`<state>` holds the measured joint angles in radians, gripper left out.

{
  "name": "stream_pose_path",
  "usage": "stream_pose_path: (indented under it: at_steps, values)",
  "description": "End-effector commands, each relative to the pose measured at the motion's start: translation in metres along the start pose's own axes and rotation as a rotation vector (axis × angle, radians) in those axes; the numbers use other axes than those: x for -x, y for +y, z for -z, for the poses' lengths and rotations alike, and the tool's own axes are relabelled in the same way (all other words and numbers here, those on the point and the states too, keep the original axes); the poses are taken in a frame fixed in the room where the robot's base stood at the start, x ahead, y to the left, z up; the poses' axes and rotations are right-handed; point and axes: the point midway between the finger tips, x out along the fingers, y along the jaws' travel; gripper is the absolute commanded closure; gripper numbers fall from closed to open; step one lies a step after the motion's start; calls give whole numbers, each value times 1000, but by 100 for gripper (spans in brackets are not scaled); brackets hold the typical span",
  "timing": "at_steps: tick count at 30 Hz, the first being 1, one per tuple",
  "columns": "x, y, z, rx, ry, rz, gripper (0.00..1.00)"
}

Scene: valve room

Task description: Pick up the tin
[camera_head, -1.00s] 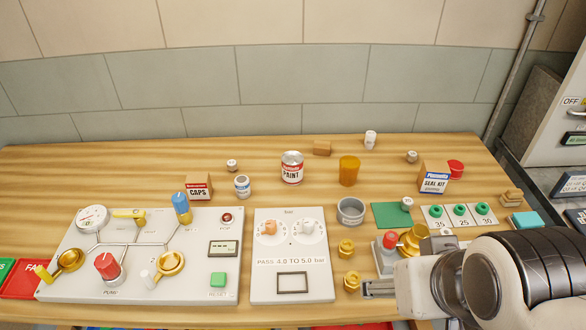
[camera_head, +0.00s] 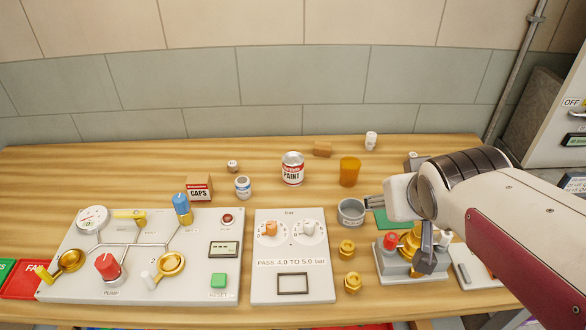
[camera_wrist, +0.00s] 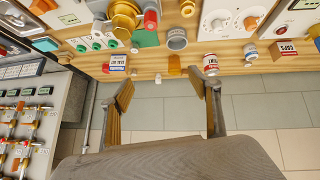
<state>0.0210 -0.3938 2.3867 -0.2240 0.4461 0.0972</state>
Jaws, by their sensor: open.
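Two tin-like things show. A small open grey metal tin (camera_head: 351,212) stands upright on the table, right of the panel with two dials; it also shows in the wrist view (camera_wrist: 177,40). A white and red paint tin (camera_head: 292,169) stands farther back to its left, and in the wrist view (camera_wrist: 211,65). My gripper (camera_head: 374,205) appears just right of the grey tin in the head view; I cannot tell the height gap. In the wrist view my gripper (camera_wrist: 165,88) has its fingers spread with nothing between them.
An amber cup (camera_head: 349,171) stands behind the grey tin. Brass fittings (camera_head: 347,247) lie in front of it. A grey block with brass parts (camera_head: 408,265) is at the right. A small white and blue jar (camera_head: 243,187) stands left of the paint tin. The back left table is clear.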

Motion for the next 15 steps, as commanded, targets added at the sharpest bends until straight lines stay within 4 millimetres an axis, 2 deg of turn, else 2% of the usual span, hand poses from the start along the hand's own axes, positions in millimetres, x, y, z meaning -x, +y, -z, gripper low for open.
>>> stream_pose_path:
  at_steps: [8,15]
  values:
    - [-47,0,46,51,86,-2,38]
    - [-87,-8,80,98,166,24,38]
